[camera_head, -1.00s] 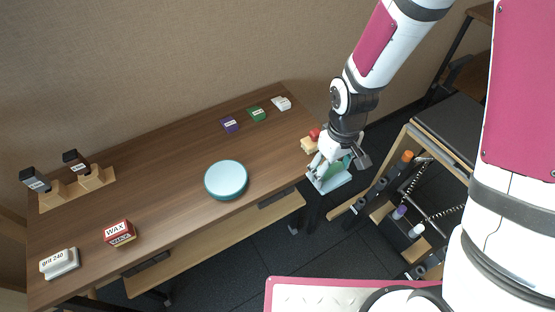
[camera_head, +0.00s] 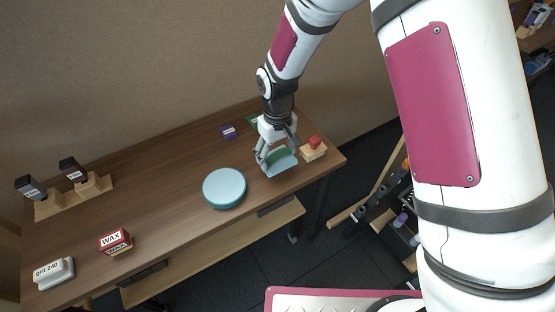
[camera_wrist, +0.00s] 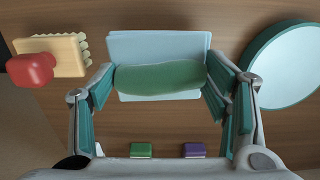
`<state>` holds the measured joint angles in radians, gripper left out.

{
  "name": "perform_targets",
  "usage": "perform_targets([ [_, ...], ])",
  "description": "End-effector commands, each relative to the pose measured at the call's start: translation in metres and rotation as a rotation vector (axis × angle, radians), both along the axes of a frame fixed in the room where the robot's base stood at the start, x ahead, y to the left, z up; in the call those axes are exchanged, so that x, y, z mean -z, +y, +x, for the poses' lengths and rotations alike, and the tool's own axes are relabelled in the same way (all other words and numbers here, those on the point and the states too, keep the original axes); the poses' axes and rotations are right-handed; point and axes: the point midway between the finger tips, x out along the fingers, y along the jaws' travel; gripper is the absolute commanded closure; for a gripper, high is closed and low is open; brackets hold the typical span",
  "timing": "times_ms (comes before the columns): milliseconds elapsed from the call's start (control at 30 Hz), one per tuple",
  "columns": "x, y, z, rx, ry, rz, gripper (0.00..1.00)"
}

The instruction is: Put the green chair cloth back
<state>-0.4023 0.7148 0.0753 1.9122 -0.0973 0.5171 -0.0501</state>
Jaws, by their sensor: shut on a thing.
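My gripper (camera_head: 276,153) is over the right end of the wooden table (camera_head: 160,190), shut on a green, roll-shaped cloth (camera_head: 279,156). In the wrist view the green cloth (camera_wrist: 158,79) lies crosswise between the two fingers of my gripper (camera_wrist: 160,82). A flat pale blue piece (camera_wrist: 150,46) shows behind and below the green cloth and moves along with it; it also shows in the head view (camera_head: 281,169). I cannot tell whether it touches the tabletop. A small green label block (camera_head: 252,120) is partly hidden behind my arm; it shows in the wrist view too (camera_wrist: 140,149).
A brush with a red knob (camera_head: 314,147) stands close on the right. A WAX box (camera_head: 115,241), a grit 240 block (camera_head: 54,273) and wooden stands (camera_head: 90,186) are farther left.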

Motion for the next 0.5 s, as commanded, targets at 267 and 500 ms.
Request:
perform_targets([
  [267,0.028,0.000,0.000,-0.001,0.000,0.000,0.53],
  [500,0.029,0.000,0.000,-0.001,0.000,0.000,0.53],
])
